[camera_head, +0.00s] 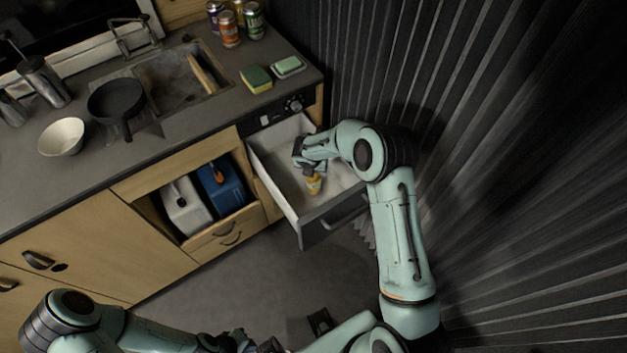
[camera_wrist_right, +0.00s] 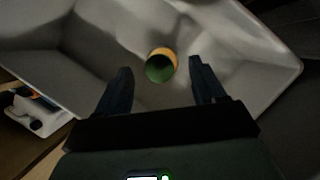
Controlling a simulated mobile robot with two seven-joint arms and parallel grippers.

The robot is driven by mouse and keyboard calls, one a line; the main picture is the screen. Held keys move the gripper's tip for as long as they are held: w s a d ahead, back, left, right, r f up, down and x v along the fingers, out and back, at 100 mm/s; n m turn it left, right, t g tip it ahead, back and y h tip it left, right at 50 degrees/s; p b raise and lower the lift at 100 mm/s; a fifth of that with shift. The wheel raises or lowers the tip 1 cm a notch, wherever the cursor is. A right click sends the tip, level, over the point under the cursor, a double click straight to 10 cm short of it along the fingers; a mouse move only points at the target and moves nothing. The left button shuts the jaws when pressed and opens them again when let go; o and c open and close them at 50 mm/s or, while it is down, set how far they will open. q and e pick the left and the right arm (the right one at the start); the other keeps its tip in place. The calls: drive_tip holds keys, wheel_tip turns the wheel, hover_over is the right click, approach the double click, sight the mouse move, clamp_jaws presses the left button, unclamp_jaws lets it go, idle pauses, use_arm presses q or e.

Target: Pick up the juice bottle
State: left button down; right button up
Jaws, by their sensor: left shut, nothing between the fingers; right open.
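The juice bottle (camera_head: 314,184), orange-yellow, stands in the open white drawer (camera_head: 283,184). In the right wrist view I look down on the bottle (camera_wrist_right: 160,68), with its round green top facing the camera and an orange side. My right gripper (camera_head: 303,158) is in the drawer near the bottle. It is open, its two dark fingers either side of the bottle in the wrist view. The bottle appears ahead of the fingers; I cannot tell whether they touch. My left gripper (camera_head: 240,343) is low at the bottom edge, far from the drawer, shut and empty.
The counter holds a sink (camera_head: 180,75), pan (camera_head: 116,98), bowl (camera_head: 61,137), sponge (camera_head: 256,79) and several cans (camera_head: 229,29). Canisters (camera_head: 222,188) sit in an open shelf left of the drawer. A corrugated wall is right.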

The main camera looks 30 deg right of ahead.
sight(313, 184)
drive_tip(key=x, duration=0.4)
drive_tip(key=shift+w+d+f, duration=0.1)
drive_tip(key=shift+w, duration=0.05)
clamp_jaws()
